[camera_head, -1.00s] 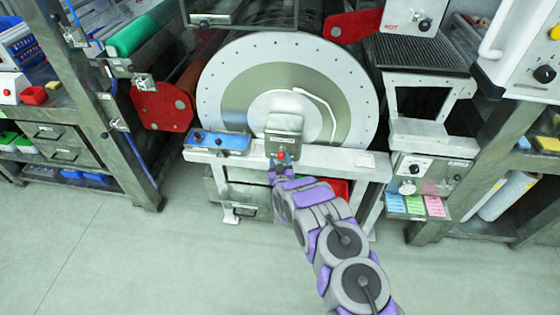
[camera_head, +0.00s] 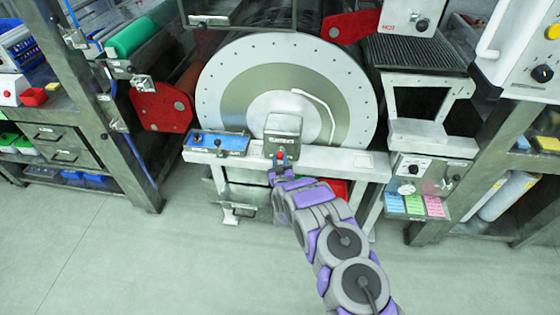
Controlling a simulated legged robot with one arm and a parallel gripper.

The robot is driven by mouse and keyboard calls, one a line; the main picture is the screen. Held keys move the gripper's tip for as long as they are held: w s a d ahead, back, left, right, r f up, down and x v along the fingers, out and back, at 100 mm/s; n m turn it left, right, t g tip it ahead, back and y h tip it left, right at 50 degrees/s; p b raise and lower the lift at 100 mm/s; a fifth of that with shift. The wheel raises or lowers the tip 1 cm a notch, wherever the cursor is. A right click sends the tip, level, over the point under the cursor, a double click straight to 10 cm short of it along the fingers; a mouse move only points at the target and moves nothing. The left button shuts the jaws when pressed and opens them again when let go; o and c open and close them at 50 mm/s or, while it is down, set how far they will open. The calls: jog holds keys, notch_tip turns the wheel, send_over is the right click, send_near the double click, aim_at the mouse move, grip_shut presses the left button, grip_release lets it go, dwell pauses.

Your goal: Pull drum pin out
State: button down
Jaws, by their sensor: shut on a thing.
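The drum (camera_head: 232,97) is a large round disc with a pale perforated rim, an olive ring and a white centre. A grey metal box (camera_head: 283,125) stands at its lower front on the white ledge. A small red pin head (camera_head: 281,156) shows just below the box. My gripper (camera_head: 280,165) is at the red pin head, at the front of the ledge, and is shut on it. The fingers are small in view, and the pin's shaft is hidden.
The white ledge (camera_head: 340,160) runs across the drum's front, with a blue control panel (camera_head: 217,142) on its left. A red bracket (camera_head: 162,107) is at left. A box with a gauge and coloured labels (camera_head: 425,175) is at right. The floor in front is clear.

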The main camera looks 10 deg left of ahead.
aim_at(278, 158)
jog(key=shift+s+a, duration=0.1)
jog(key=s+p, duration=0.2)
jog(key=s, duration=0.1)
jog(key=shift+a+r, duration=0.1)
jog(key=shift+s+f, duration=0.25)
jog(key=shift+s, duration=0.15)
jog(key=c, duration=0.8)
grip_release()
jog(key=shift+r, duration=0.1)
jog(key=shift+s, duration=0.1)
jog(key=s+d+p, duration=0.1)
jog(key=s, duration=0.4)
jog(key=s+d+p, duration=0.1)
jog(key=s+p, duration=0.1)
jog(key=s, duration=0.4)
jog(key=s+p, duration=0.1)
jog(key=s, duration=0.5)
jog(key=shift+d, duration=0.4)
